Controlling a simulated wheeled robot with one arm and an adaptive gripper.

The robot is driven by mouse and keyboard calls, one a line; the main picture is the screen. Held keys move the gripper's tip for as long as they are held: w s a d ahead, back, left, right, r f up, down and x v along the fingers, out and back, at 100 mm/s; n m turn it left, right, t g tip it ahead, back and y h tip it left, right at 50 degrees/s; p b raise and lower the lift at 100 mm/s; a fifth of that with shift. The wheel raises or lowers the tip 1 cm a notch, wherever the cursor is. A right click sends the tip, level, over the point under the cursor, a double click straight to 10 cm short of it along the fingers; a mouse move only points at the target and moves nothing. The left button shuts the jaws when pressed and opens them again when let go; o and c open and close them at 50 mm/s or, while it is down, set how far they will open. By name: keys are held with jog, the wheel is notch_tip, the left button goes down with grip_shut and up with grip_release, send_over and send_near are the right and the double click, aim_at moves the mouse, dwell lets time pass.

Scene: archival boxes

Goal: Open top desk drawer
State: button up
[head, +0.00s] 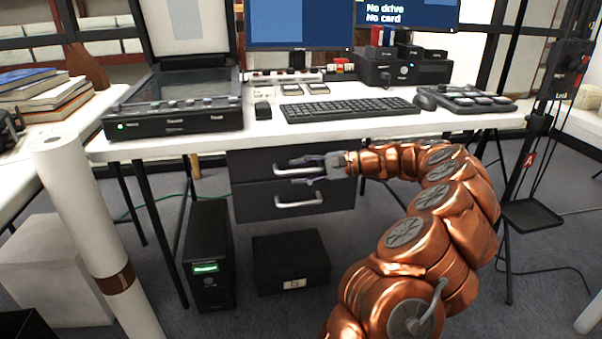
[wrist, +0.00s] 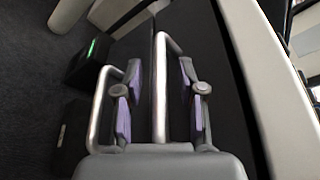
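The desk's top drawer (head: 252,166) is dark grey with a silver bar handle (head: 285,174), and its front looks shut. The handle also shows in the wrist view (wrist: 160,92), where the scene is turned sideways. My gripper (head: 306,170) is at the top drawer's front. In the wrist view, my gripper's purple-padded fingers (wrist: 160,112) are apart, one on each side of the top handle's bar, with gaps to it. The lower drawer (head: 252,204) looks shut; its handle (head: 299,203) lies beyond the left finger in the wrist view.
The white desktop (head: 270,127) overhangs the drawers and carries a scanner (head: 175,122), a keyboard (head: 350,109) and monitors. A black computer tower (head: 207,255) and a black box (head: 290,262) stand on the floor below. A long white roll (head: 85,210) leans at left.

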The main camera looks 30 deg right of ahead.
jog(key=shift+c, duration=0.2)
grip_shut()
jog(key=shift+s, duration=0.1)
dwell(0.4)
